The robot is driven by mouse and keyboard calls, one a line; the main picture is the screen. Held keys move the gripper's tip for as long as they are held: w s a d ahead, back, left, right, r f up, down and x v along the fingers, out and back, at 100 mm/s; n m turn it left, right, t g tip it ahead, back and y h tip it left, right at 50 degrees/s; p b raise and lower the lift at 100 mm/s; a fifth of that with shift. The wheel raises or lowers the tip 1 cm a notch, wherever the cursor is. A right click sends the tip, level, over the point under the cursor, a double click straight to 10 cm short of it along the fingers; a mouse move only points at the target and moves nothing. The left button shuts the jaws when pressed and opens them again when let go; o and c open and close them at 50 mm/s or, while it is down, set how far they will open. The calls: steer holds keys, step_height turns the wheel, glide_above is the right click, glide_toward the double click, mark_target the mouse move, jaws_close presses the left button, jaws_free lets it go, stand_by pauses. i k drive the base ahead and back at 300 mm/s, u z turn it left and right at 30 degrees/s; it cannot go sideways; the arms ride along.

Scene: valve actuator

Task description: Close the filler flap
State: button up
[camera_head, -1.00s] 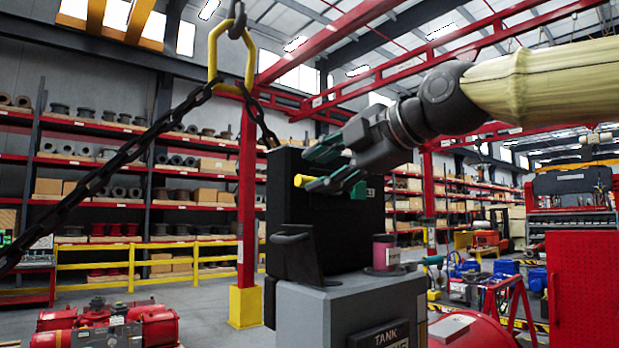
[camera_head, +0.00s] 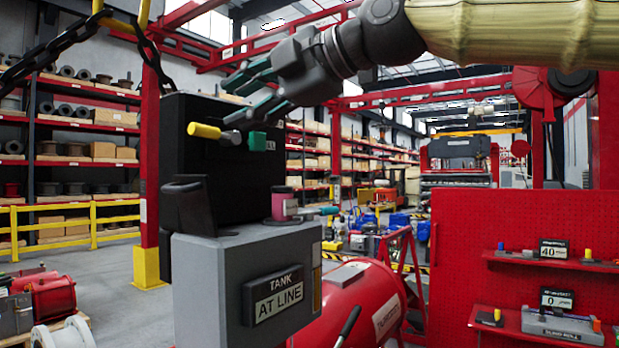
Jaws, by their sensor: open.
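The filler flap (camera_head: 187,208) appears to be the dark plate on top of the grey tank box (camera_head: 215,270). It stands raised and tilted at the box's left side. The box bears a sign reading "TANK AT LINE" (camera_head: 278,297). My gripper (camera_head: 240,100) is open and empty, with teal fingertips pointing left. It is above and to the right of the flap, in front of the black panel (camera_head: 220,185) in the picture, and apart from the flap. A yellow-ended lever (camera_head: 204,131) and a green block (camera_head: 257,141) show just below my fingers.
A pink can (camera_head: 284,204) stands on the box's right top. A chain (camera_head: 60,45) hangs at upper left. A red drum (camera_head: 355,300) lies right of the box, and a red pegboard (camera_head: 480,225) with shelves stands farther right.

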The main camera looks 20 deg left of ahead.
mark_target(185, 209)
steer(key=k, duration=1)
